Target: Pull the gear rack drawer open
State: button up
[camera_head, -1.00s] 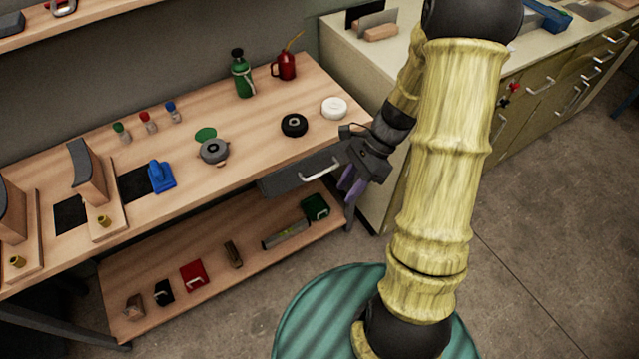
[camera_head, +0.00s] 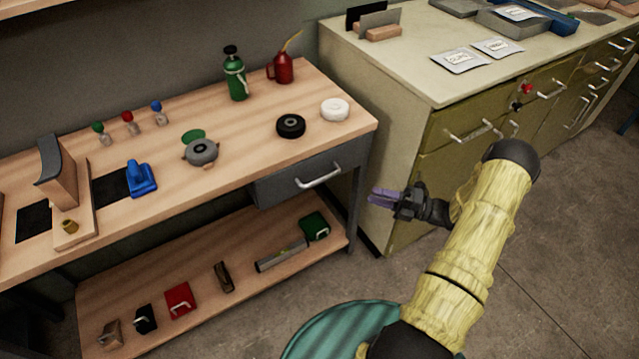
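A dark grey drawer (camera_head: 285,187) with a pale bar handle (camera_head: 318,177) sits under the right end of the wooden workbench. Its front looks shut, close under the bench top. The olive cabinet at the right also has drawers (camera_head: 470,128) with bar handles, and these look shut. No label shows which one is the gear rack drawer. My gripper (camera_head: 376,198) has purple fingers that point left. It is to the right of the grey drawer's handle, apart from it, in front of the cabinet's side. The fingers look parted and hold nothing.
The workbench (camera_head: 235,168) carries a green bottle (camera_head: 236,78), a red oil can (camera_head: 283,67) and tape rolls (camera_head: 291,126). Its lower shelf (camera_head: 200,320) holds small boxes and tools. A bench leg (camera_head: 357,205) stands left of my gripper. Open floor (camera_head: 560,240) lies to the right.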

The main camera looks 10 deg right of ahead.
aim_at(319, 181)
jog(key=b+x, duration=0.1)
jog(key=x, duration=1.6)
jog(key=shift+w+a, duration=0.1)
grip_shut()
